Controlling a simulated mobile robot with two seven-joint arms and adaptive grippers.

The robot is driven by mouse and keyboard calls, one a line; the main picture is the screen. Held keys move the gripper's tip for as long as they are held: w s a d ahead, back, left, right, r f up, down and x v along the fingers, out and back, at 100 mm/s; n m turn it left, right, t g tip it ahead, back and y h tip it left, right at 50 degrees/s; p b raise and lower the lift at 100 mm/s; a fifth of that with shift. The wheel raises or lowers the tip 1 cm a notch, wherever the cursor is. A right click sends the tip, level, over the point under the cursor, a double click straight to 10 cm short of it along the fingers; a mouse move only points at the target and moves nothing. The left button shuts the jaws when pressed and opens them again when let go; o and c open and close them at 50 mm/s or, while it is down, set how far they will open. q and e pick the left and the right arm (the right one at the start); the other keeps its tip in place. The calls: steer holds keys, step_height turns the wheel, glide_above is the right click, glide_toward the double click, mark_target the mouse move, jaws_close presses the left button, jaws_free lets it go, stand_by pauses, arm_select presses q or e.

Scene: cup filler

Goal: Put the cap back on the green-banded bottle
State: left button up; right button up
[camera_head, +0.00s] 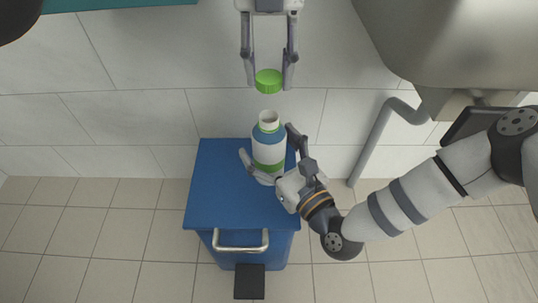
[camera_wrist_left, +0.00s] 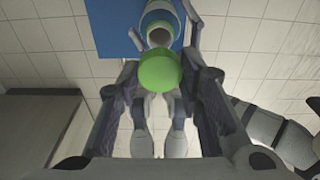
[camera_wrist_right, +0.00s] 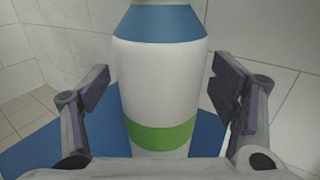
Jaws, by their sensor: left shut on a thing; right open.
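The green-banded bottle (camera_head: 268,153) is white and blue and stands upright on the blue bin lid, its mouth uncovered. Its green band (camera_wrist_right: 160,135) shows low on the body in the right wrist view. My left gripper (camera_head: 269,82) is shut on the green cap (camera_head: 268,80) and holds it above the bottle mouth, apart from it. The cap also shows in the left wrist view (camera_wrist_left: 160,71), with the open mouth (camera_wrist_left: 159,36) beyond it. My right gripper (camera_head: 266,160) is open, its fingers on either side of the bottle with gaps visible in the right wrist view.
The blue bin (camera_head: 218,190) with a metal handle (camera_head: 240,244) and a dark pedal (camera_head: 249,282) stands against the tiled wall. A grey sink-like body (camera_head: 440,40) with a pipe (camera_head: 375,135) is at the upper right. The floor on the left is clear.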

steer(key=c, duration=1.8)
arm_select(q)
glide_above(269, 116)
steer(key=shift+w+f, duration=0.2)
steer(key=shift+f, duration=2.3)
steer(key=shift+f, duration=0.9)
steer(key=shift+f, duration=0.6)
arm_select(e)
jaws_close()
